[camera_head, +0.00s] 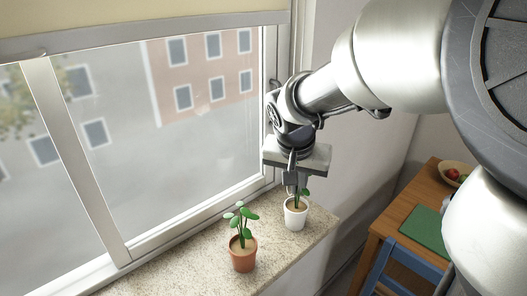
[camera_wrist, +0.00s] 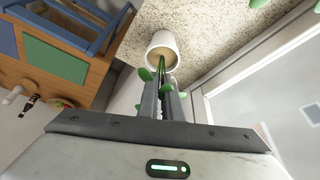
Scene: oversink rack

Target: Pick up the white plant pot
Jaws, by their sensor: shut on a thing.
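The white plant pot (camera_head: 295,217) holds soil and a small green plant and is near the right end of the speckled window sill (camera_head: 318,228). It looks about upright; I cannot tell whether its base touches the sill. In the wrist view, the white plant pot (camera_wrist: 160,42) is just beyond my fingertips. My gripper (camera_head: 290,190) is directly above the pot. In the wrist view, my gripper (camera_wrist: 165,90) has its fingers close together, with the plant's green stem running between them. The fingers partly hide the plant.
A terracotta pot (camera_head: 243,259) with a plant stands on the sill to the left of the white pot. The window (camera_head: 190,110) runs along the sill. A wooden table (camera_head: 395,215) with a green mat (camera_head: 425,230), a fruit bowl (camera_head: 455,172) and a blue chair (camera_head: 412,262) are lower right.

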